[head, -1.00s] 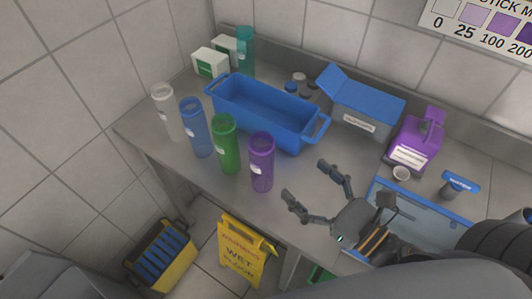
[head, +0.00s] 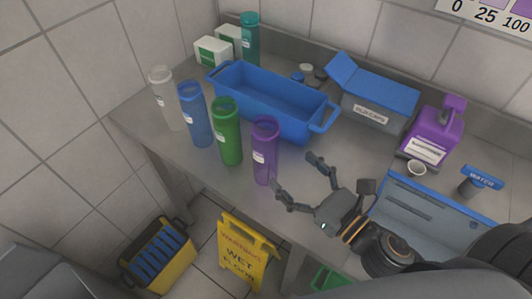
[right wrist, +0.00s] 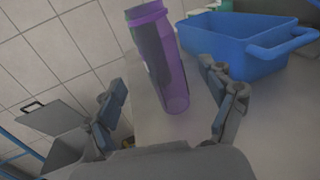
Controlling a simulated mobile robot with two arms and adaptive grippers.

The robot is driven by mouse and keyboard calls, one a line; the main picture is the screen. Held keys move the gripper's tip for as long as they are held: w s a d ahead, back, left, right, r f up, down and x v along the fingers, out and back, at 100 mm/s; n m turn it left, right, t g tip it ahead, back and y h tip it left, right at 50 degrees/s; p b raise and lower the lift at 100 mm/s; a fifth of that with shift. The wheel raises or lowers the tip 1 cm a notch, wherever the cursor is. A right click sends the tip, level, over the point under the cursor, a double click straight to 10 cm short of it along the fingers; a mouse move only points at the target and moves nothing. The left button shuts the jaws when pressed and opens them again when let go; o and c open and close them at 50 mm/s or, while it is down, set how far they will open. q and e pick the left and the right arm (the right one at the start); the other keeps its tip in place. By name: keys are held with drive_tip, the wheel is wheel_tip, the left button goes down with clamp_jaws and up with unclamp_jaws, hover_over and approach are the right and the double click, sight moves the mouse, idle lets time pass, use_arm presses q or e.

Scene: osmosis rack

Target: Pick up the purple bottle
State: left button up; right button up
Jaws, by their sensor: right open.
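The purple bottle (head: 265,152) stands upright near the front edge of the grey counter, at the right end of a row of bottles. It also shows in the right wrist view (right wrist: 160,62), tilted in that picture, between and beyond the fingertips. My right gripper (head: 297,178) is open and empty, just right of the bottle, with its fingers pointing toward it. It also shows in the right wrist view (right wrist: 160,92), with one finger on each side of the picture. I see no contact with the bottle. My left gripper is not in view.
Green (head: 227,132), blue (head: 195,115) and clear (head: 167,98) bottles stand left of the purple one. A blue bin (head: 262,112) lies behind them. A yellow floor sign (head: 246,250) stands below.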

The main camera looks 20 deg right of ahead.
sight(275, 153)
drive_tip(key=p+x, duration=0.1)
drive_tip(key=x, duration=0.2)
drive_tip(key=shift+w+a+r, duration=0.1)
drive_tip(key=shift+a+r, duration=0.05)
drive_tip(key=shift+r, duration=0.05)
drive_tip(key=shift+w+a+f, duration=0.1)
drive_tip(key=shift+w, duration=0.25)
drive_tip(key=p+x, duration=0.2)
drive_tip(key=x, duration=0.2)
drive_tip(key=shift+w+p, duration=0.1)
drive_tip(key=shift+p, duration=0.25)
drive_tip(key=shift+w+a, duration=0.25)
drive_tip(key=shift+w, duration=0.25)
drive_tip(key=c, duration=1.3)
